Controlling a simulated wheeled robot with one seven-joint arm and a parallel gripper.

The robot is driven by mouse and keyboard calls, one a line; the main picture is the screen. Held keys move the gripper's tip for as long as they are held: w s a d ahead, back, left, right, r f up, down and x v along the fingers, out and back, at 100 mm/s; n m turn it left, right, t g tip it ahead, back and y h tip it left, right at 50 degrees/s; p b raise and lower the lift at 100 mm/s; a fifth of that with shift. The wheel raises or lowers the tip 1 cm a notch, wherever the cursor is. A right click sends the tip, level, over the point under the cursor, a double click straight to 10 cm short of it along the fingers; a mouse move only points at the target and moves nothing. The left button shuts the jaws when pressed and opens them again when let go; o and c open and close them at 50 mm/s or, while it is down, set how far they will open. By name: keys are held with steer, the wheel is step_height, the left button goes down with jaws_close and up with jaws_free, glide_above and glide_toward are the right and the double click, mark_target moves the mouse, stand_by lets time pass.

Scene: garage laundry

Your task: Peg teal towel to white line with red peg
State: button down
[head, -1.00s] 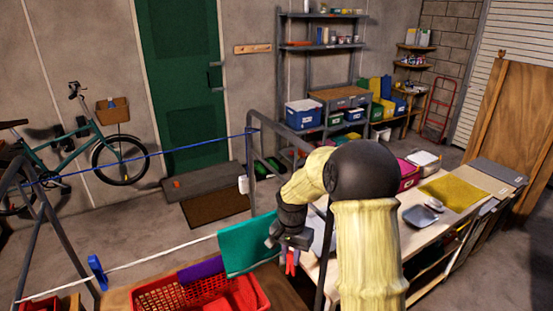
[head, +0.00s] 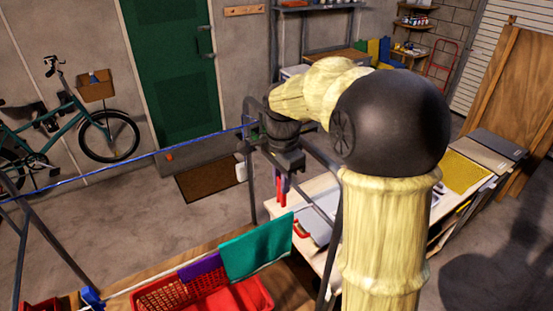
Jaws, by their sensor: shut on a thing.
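The teal towel (head: 256,248) hangs over the white line (head: 128,288) at the bottom centre, next to a purple cloth (head: 200,267). My gripper (head: 284,176) is above and just right of the towel, pointing down. It is shut on the red peg (head: 281,192), which hangs below the fingers, apart from the towel and the line. The fingers are small and partly dark, so the exact grip on the peg is hard to see.
A red basket (head: 165,297) stands below the line. A blue peg (head: 92,298) is at the line's left end. A blue line (head: 110,167) runs behind. A workbench (head: 292,208) stands at right, close to my arm. A small red curved thing (head: 301,229) shows near the towel's right edge.

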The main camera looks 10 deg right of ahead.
steer(key=shift+w+r, duration=0.25)
steer(key=shift+r, duration=0.25)
steer(key=shift+s+a, duration=0.1)
steer(key=shift+s, duration=0.2)
steer(key=shift+w+f+b, duration=0.15)
steer(key=shift+f+b, duration=0.65)
steer(key=shift+f, duration=0.4)
steer(key=shift+f+b, duration=2.85)
steer(key=shift+f, duration=1.35)
steer(key=c, duration=1.3)
jaws_free()
steer(key=shift+o, duration=0.3)
steer(key=shift+r, duration=0.15)
